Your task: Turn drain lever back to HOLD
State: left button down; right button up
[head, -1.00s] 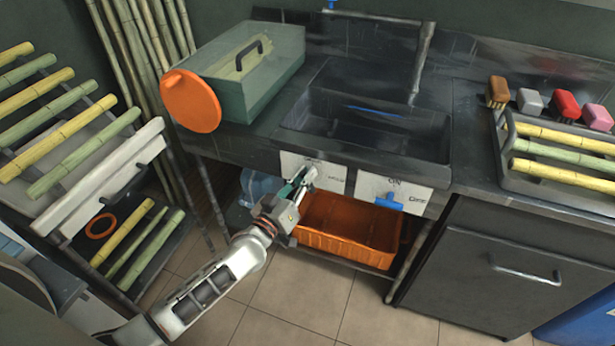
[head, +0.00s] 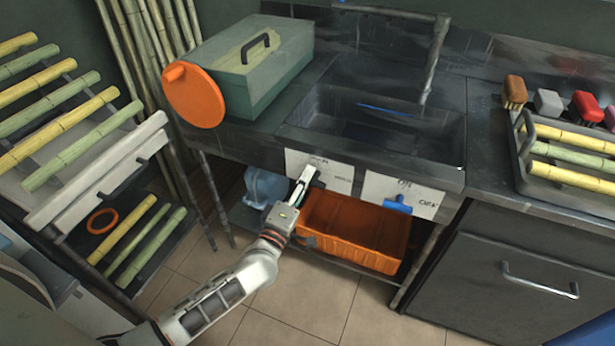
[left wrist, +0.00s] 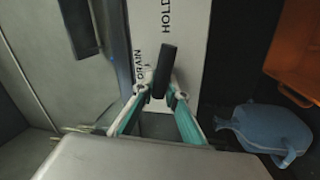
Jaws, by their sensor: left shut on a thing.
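The drain lever (left wrist: 165,68) is a short black bar in front of a white label plate (left wrist: 187,60) marked HOLD and DRAIN. In the left wrist view its upper end lies below the word HOLD, and DRAIN is to its left. In the head view the plate (head: 338,172) is on the sink's front, and the lever is mostly hidden by my gripper. My left gripper (head: 306,178) reaches up to it from below. Its teal-backed fingers (left wrist: 159,94) are shut on the lever's lower part. The lever's pivot is not clear. My right gripper is out of view.
A second plate (head: 428,207) with a blue lever (head: 398,205) is to the right. An orange crate (head: 352,232) and a blue jug (head: 266,187) are below the sink (head: 330,98). A green box (head: 245,68) and orange lid (head: 192,95) are above left. Floor is open in front.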

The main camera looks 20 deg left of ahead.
pick_arm(q)
jog(key=shift+s+d+f+n+y, duration=0.15)
jog(key=shift+f+n+y, duration=0.25)
jog(key=shift+n, duration=1.4)
jog(key=c, duration=2.3)
grip_release()
jog(key=shift+r, duration=0.1)
